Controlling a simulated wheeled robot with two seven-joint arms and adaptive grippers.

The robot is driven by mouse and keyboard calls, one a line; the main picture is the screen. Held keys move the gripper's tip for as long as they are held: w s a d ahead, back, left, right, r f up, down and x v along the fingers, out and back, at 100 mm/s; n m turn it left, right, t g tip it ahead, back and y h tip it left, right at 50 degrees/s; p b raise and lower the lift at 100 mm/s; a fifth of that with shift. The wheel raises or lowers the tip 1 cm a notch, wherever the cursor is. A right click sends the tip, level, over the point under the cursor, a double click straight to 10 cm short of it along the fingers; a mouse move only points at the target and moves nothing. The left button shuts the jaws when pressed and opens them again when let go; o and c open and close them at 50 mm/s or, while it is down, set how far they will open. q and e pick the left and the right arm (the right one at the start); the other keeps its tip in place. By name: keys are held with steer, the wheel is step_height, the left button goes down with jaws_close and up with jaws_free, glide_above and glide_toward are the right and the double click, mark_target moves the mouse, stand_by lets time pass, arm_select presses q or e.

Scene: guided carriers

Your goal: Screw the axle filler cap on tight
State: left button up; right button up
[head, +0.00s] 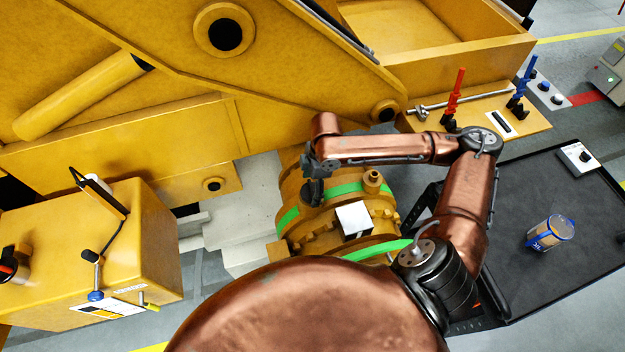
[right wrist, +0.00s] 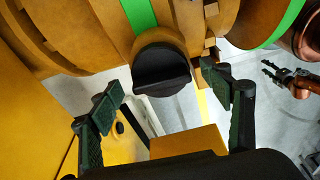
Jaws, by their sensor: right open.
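The black axle filler cap (right wrist: 160,68) sits on the yellow axle housing, by its green band (right wrist: 138,15), in the right wrist view. A raised flat grip bar runs across the cap. My right gripper (right wrist: 164,92) is open, its two dark fingers to either side of the cap and apart from it. In the head view my right gripper (head: 314,188) reaches down over the axle housing (head: 291,188) and hides most of the cap. My left gripper (right wrist: 275,71) shows small at the right of the right wrist view, fingers apart and empty.
A small brass fitting (head: 372,178) and a white block (head: 353,218) stand on the axle close to my right gripper. The yellow machine frame (head: 290,125) rises behind. A dark cart top (head: 510,205) with a blue-and-clear jar (head: 550,232) is at right.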

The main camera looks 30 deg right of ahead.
steer(key=shift+s+a+f, duration=0.1)
steer(key=shift+f, duration=0.1)
steer(key=c, duration=1.3)
steer(key=shift+r+m+p, duration=0.1)
steer(key=shift+m+p, duration=0.6)
steer(key=shift+p, duration=0.25)
steer(key=shift+c, duration=0.2)
steer(key=m+p, duration=0.3)
steer(key=shift+t, duration=0.4)
arm_select(q)
step_height(320, 180, up, 6)
steer(key=w+p, duration=0.1)
steer(key=shift+w, duration=0.2)
arm_select(e)
steer(key=shift+m+h, duration=0.3)
steer(key=shift+m, duration=0.4)
arm_select(q)
steer(key=shift+r, duration=0.1)
